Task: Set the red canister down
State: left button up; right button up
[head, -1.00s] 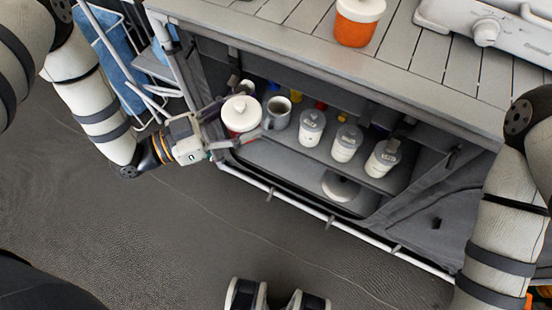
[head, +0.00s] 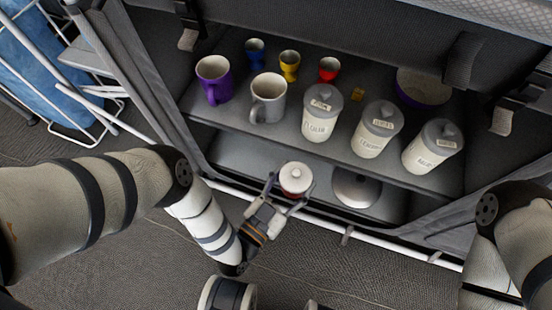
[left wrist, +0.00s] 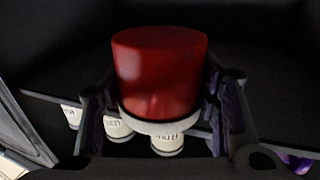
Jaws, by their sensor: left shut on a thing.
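The red canister (head: 295,182) has a white lid with a small dark knob. In the head view it is upright at the front of the lower shelf (head: 240,160). My left gripper (head: 290,191) is shut on it, with one finger on each side. In the left wrist view the red canister (left wrist: 160,75) shows upside down between the fingers, its white lid rim at the bottom. I cannot tell whether its base touches the lower shelf. My right gripper is not in view.
A domed lid (head: 356,188) lies right of the canister on the lower shelf. The upper shelf holds a purple mug (head: 213,82), a grey mug (head: 268,100), several small cups, a bowl (head: 424,88) and white jars (head: 320,115). A white rail (head: 390,246) runs along the front.

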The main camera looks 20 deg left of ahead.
pick_arm(q)
jog(key=w+a+f+b, duration=0.4)
jog(key=w+a+f, duration=0.1)
jog(key=w+a, duration=0.1)
jog(key=b, duration=0.4)
send_over(269, 164)
jog(key=d, duration=0.1)
jog(key=f, duration=0.2)
jog(key=s+f, duration=0.1)
jog(key=f, duration=0.1)
jog(key=shift+f, duration=0.35)
jog(key=shift+w+a+f+b, duration=0.1)
jog(key=shift+w+f+b, duration=0.05)
jog(key=shift+w+b, duration=0.15)
jog(key=f+b, duration=0.3)
jog(key=f, duration=0.1)
jog(key=shift+w+a+b, duration=0.2)
jog(key=shift+a+b, duration=0.1)
jog(key=shift+a, duration=0.05)
jog(key=shift+r, duration=0.25)
jog(key=shift+f, duration=0.15)
jog(key=o, duration=1.2)
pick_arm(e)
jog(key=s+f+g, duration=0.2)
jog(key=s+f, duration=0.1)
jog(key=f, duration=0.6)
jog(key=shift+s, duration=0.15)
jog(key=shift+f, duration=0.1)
